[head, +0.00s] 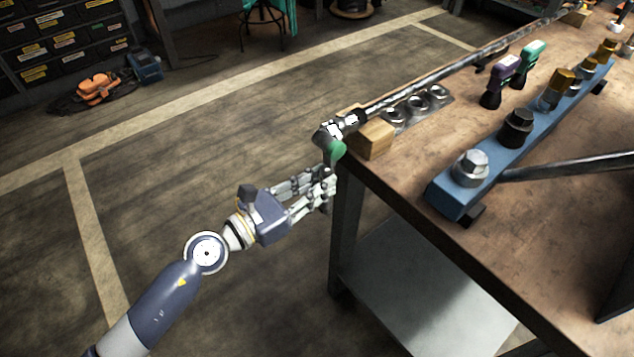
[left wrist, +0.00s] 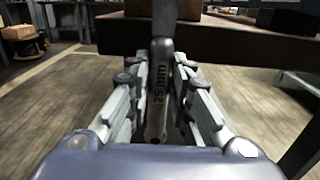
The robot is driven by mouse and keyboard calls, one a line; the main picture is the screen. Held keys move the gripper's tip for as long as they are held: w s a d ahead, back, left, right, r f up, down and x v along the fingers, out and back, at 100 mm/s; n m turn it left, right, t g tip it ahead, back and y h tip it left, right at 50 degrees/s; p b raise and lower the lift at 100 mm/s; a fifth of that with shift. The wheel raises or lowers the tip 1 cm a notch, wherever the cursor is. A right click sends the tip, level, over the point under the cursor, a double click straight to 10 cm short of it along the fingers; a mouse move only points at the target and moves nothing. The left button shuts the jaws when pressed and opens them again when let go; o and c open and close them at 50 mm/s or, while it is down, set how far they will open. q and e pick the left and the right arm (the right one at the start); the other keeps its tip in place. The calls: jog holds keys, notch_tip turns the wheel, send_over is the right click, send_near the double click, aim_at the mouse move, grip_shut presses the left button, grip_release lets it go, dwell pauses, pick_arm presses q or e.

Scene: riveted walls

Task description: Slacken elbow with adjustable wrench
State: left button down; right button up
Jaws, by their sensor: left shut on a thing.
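A silver elbow (head: 326,131) sits at the near end of a long metal pipe (head: 440,78), just past the table's corner. My left gripper (head: 328,183) is below the elbow, off the table edge, with its fingers shut on a wrench. In the left wrist view, the wrench's grey handle (left wrist: 160,88), marked "25 mm", lies between the fingers. A green part (head: 336,150), apparently the wrench's head, shows just under the elbow. Whether it grips the fitting or only overlaps it, I cannot tell. My right gripper is not in view.
A wooden block (head: 376,138) supports the pipe at the corner of the workbench (head: 420,160). A blue bar (head: 455,196) with several bolts, a metal rod (head: 570,165), and purple (head: 501,75) and green (head: 529,58) tools lie on top.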

pick_arm(q)
jog(key=shift+s+d+r, duration=0.1)
jog(key=shift+s+r, duration=0.05)
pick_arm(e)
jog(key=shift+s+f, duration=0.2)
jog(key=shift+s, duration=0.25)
